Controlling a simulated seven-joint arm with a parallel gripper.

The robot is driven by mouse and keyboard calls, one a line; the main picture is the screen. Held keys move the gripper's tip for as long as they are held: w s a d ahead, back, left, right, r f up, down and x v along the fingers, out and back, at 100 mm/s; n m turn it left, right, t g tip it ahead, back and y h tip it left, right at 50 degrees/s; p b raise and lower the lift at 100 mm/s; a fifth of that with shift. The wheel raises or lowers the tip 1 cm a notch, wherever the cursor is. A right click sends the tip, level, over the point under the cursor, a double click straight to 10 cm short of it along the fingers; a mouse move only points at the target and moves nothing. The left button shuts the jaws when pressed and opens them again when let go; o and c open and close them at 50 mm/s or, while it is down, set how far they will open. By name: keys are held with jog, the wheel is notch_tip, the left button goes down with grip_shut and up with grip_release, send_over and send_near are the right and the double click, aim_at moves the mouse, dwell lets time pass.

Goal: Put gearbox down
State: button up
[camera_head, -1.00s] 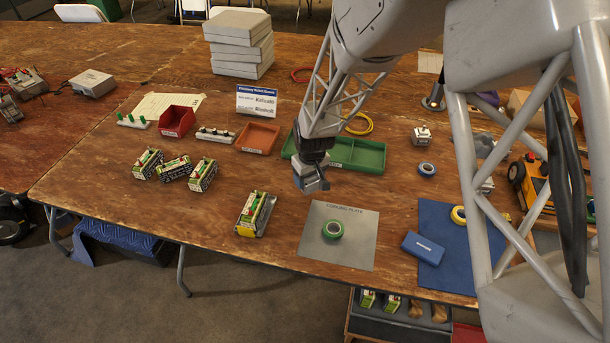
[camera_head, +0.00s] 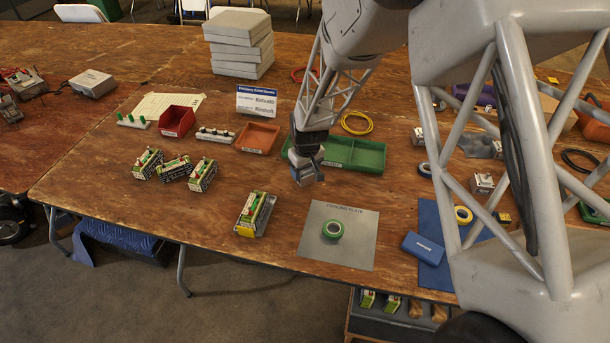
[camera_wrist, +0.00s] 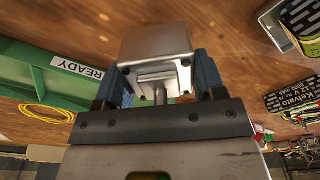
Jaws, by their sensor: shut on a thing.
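The gearbox (camera_wrist: 155,45) is a silver metal box with a short shaft, seen in the wrist view between the two blue fingers of my gripper (camera_wrist: 160,85). My gripper is shut on it. In the head view my gripper (camera_head: 308,172) hangs over the table, in front of the left end of the green tray (camera_head: 368,158). The held gearbox is mostly hidden by the gripper there, and its height above the table is hard to tell.
A cooling plate (camera_head: 320,255) with a green tape roll (camera_head: 332,229) lies in front. A battery pack (camera_head: 255,214) stands to the left, with several more beyond. A red bin (camera_head: 177,121), an orange bin (camera_head: 257,138) and a sign (camera_head: 256,102) stand behind. Bare wood lies between.

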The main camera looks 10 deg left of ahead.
jog(key=shift+f, duration=1.2)
jog(key=o, duration=1.2)
jog(key=shift+f, duration=0.15)
jog(key=shift+o, duration=0.2)
jog(key=shift+s+d+r, duration=0.1)
jog(key=shift+d+r, duration=0.05)
jog(key=shift+r, duration=1.9)
jog(key=shift+s+d+r, duration=0.1)
jog(key=shift+r, duration=1.95)
jog(key=shift+s+d+r, duration=0.1)
jog(key=shift+d+r, duration=0.05)
jog(key=shift+r, duration=1.9)
